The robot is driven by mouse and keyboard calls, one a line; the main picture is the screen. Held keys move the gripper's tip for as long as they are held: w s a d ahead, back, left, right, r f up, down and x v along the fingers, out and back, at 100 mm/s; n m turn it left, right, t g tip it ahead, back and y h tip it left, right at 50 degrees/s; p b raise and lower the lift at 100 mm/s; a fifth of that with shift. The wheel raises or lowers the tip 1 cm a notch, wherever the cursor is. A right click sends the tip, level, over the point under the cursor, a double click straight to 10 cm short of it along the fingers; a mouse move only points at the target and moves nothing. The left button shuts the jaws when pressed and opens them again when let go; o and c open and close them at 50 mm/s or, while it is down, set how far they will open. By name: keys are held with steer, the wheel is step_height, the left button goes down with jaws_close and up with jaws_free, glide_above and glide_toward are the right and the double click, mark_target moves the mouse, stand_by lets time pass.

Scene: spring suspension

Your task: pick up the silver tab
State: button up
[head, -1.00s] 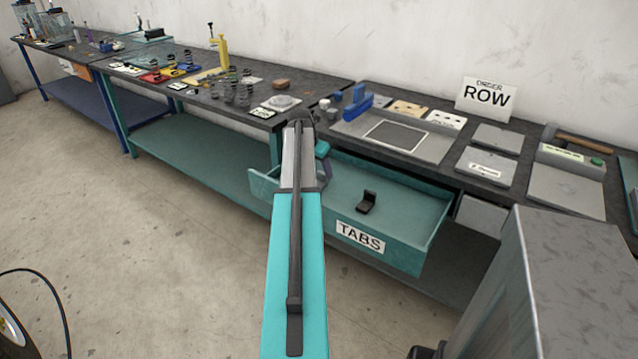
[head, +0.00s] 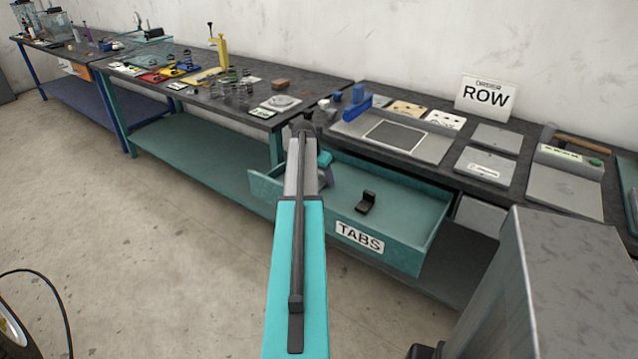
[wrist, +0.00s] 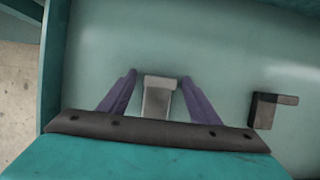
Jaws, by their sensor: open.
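In the wrist view the silver tab (wrist: 157,98) lies on the floor of the teal drawer. My gripper (wrist: 158,85) is open, with its two purple fingers apart, one on each side of the tab. A gap shows between the tab and each finger; I cannot tell how far above the drawer floor the fingertips are. In the head view my arm hides the silver tab, and only part of my gripper (head: 326,178) shows over the drawer's left side.
A black tab (wrist: 270,110) lies to the right in the open drawer labelled TABS (head: 360,237); it also shows in the head view (head: 366,202). The drawer's left wall (wrist: 54,60) is close to my gripper. The workbench (head: 440,160) stands above and behind the drawer.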

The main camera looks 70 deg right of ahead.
steer(key=shift+c, duration=0.3)
steer(key=c, duration=1.2)
steer(key=shift+o, duration=0.2)
steer(key=shift+r, duration=0.2)
steer(key=shift+r+b, duration=0.3)
steer(key=shift+r, duration=0.95)
steer(key=s+a, duration=0.3)
steer(key=s+a+r+b, duration=0.1)
steer(key=s+a, duration=0.3)
steer(key=s+a+r, duration=0.1)
steer(key=s+a, duration=0.3)
steer(key=shift+s+a+b, duration=0.15)
steer(key=shift+a+b, duration=0.05)
steer(key=shift+b, duration=0.1)
